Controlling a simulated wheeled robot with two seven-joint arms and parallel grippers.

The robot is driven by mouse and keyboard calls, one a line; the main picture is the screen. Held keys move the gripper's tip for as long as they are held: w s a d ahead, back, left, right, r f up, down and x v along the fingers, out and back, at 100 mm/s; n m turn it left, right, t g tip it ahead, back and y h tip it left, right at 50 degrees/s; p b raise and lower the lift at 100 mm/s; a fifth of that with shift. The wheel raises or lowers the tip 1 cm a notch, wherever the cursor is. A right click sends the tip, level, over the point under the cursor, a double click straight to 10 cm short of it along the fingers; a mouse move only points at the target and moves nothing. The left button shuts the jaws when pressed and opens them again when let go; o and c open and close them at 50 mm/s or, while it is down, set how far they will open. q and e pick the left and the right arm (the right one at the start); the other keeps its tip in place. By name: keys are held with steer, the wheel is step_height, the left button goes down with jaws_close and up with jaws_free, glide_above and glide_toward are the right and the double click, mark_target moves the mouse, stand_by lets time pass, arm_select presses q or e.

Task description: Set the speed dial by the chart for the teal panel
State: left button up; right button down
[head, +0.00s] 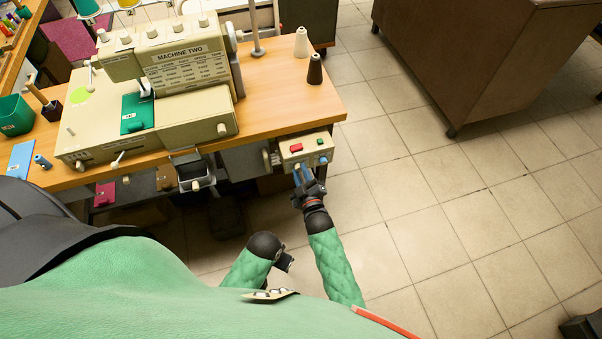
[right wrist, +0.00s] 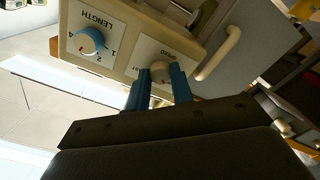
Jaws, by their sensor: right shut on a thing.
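The cream control box (head: 305,150) hangs at the table's front right corner, with a red and a green button on top. My right gripper (head: 304,177) is at its front face. In the right wrist view its blue fingers are shut around the pale speed dial (right wrist: 160,72), beside the word SPEED. The fingers hide part of its scale, so I cannot read its setting. A teal panel (head: 137,112) lies on the bed of the sewing machine marked MACHINE TWO. The printed chart (head: 188,76) on the machine is too small to read. A dark end, likely my left gripper (head: 284,262), shows low down.
A blue length dial (right wrist: 89,41) sits beside the speed dial. A pale curved handle (right wrist: 218,54) is on the other side. Two thread cones, white (head: 301,42) and dark (head: 315,69), stand on the table (head: 268,92).

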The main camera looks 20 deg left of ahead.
arm_select(q)
steer(key=shift+r, duration=0.15)
arm_select(e)
steer(key=shift+n, duration=0.5)
arm_select(q)
steer(key=shift+s, duration=0.1)
arm_select(e)
steer(key=c, duration=1.2)
jaws_free()
steer(key=shift+s+d+f, duration=0.1)
steer(key=shift+s+d, duration=0.05)
steer(key=shift+s, duration=0.05)
arm_select(q)
step_height(320, 180, up, 8)
steer(key=b, duration=0.2)
steer(key=shift+s, duration=0.25)
arm_select(e)
steer(key=v, duration=0.7)
arm_select(q)
steer(key=shift+d+r, duration=0.1)
arm_select(e)
steer(key=shift+s+d, duration=0.1)
